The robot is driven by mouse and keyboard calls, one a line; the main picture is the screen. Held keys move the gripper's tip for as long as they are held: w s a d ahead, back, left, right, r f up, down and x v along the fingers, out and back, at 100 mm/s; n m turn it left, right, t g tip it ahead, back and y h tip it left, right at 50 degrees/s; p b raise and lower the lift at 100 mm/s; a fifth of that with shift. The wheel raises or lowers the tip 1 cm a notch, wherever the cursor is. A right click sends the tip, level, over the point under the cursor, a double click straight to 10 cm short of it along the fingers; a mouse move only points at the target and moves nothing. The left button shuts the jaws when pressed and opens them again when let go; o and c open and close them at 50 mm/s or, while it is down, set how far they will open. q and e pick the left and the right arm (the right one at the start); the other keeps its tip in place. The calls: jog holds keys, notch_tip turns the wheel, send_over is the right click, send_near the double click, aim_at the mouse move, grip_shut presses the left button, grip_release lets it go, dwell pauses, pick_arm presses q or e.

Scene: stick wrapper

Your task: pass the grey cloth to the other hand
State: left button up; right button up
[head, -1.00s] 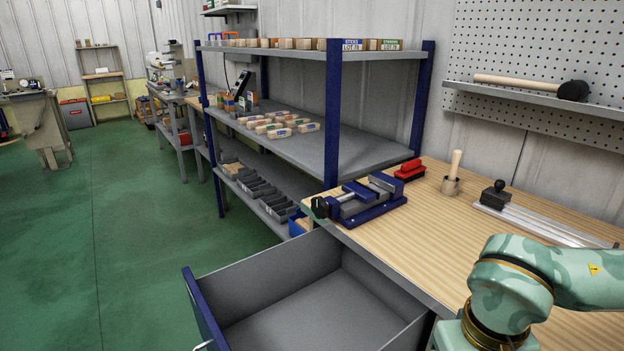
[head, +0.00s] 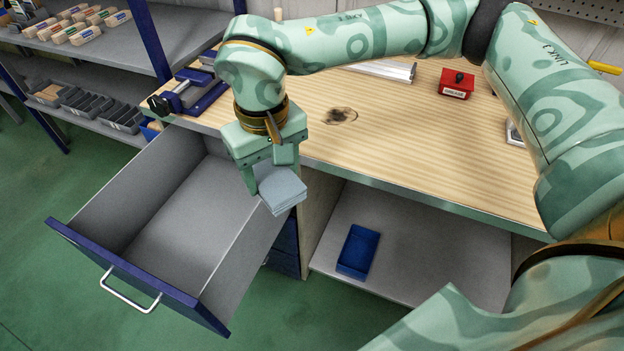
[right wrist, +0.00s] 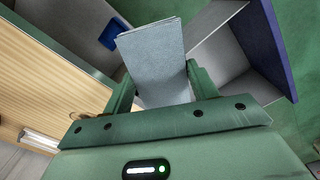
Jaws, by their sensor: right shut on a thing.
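The grey cloth (head: 283,191) is a folded, flat stack with layered edges. My right gripper (head: 268,184) is shut on it and holds it in the air, at the right side wall of the open drawer and in front of the workbench edge. In the right wrist view the cloth (right wrist: 155,62) stands out between the two green fingers (right wrist: 160,85). My left gripper is in neither view.
The open grey drawer (head: 178,215) is empty and has a blue front. The wooden workbench (head: 420,135) carries a blue vise (head: 195,92) and a red block (head: 456,83). A blue bin (head: 358,250) sits on the shelf below. Green floor lies in front.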

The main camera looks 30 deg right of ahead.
jog(key=w+a+r+n, duration=0.1)
jog(key=w+a+r, duration=0.2)
jog(key=w+a, duration=0.35)
jog(key=w+a+r+n, duration=0.1)
jog(key=w+a+r, duration=0.2)
jog(key=w+a, duration=0.3)
jog(key=s+d+f+m, duration=0.1)
jog(key=s+f+m, duration=0.2)
jog(key=f, duration=0.5)
jog(key=s+d+f+m, duration=0.1)
jog(key=s+f+m, duration=0.3)
jog(key=f, duration=0.4)
jog(key=s+d+r+n, duration=0.3)
jog(key=s+r+n, duration=0.15)
jog(key=r, duration=0.55)
jog(key=s+d+r+n, duration=0.35)
jog(key=s+r, duration=0.25)
jog(key=r, duration=0.5)
jog(key=w+a+m, duration=0.3)
jog(key=w+a, duration=0.4)
jog(key=a, duration=0.3)
jog(key=shift+a+m, duration=0.2)
jog(key=shift+m, duration=0.2)
jog(key=shift+w+a+f, duration=0.1)
